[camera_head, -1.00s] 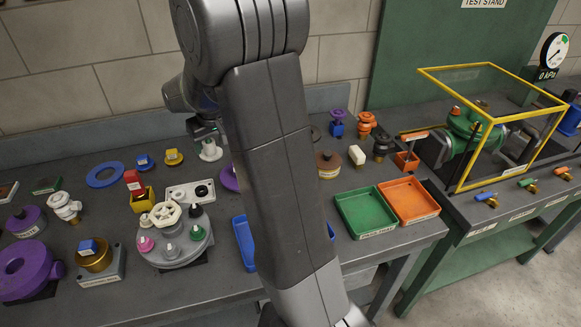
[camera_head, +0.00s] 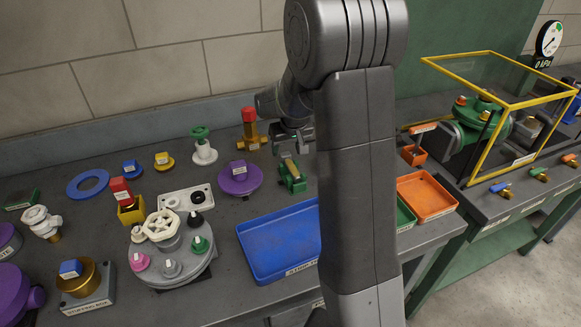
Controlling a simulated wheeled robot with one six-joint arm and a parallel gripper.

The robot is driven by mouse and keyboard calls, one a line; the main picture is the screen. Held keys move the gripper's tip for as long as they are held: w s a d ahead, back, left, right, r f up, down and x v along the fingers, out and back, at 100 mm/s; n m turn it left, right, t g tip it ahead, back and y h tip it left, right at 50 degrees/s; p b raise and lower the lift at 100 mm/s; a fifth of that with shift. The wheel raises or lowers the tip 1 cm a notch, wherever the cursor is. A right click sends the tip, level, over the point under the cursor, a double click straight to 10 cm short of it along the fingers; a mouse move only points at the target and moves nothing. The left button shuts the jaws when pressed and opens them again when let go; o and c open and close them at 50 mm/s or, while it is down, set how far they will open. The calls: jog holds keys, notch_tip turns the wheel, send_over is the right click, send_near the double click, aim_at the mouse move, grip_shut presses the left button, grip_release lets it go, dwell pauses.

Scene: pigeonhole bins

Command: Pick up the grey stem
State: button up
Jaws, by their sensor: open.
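A small grey stem (camera_head: 171,267) with a pale top stands upright at the front of the round grey carousel (camera_head: 166,246) on the bench. A pink stem (camera_head: 138,261) is to its left and a green stem (camera_head: 199,245) to its right. My gripper (camera_head: 292,150) is open, far to the right and behind the carousel, over or just behind a green valve piece (camera_head: 293,184). Its fingers are small and partly blend with the things behind. No contact between gripper and stem is seen.
A white handwheel (camera_head: 161,226) and a black stem (camera_head: 195,219) also stand on the carousel. An empty blue tray (camera_head: 277,250) lies to the right. A red-topped yellow block (camera_head: 123,198) and purple disc (camera_head: 240,180) stand behind. My arm hides part of the right bench.

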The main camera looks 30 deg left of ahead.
aim_at(285, 153)
jog(key=b+x, duration=0.1)
jog(key=x, duration=0.2)
jog(key=shift+w+a+f, duration=0.1)
jog(key=shift+a+f, duration=0.1)
jog(key=shift+f, duration=0.1)
jog(key=shift+r, duration=0.15)
grip_shut()
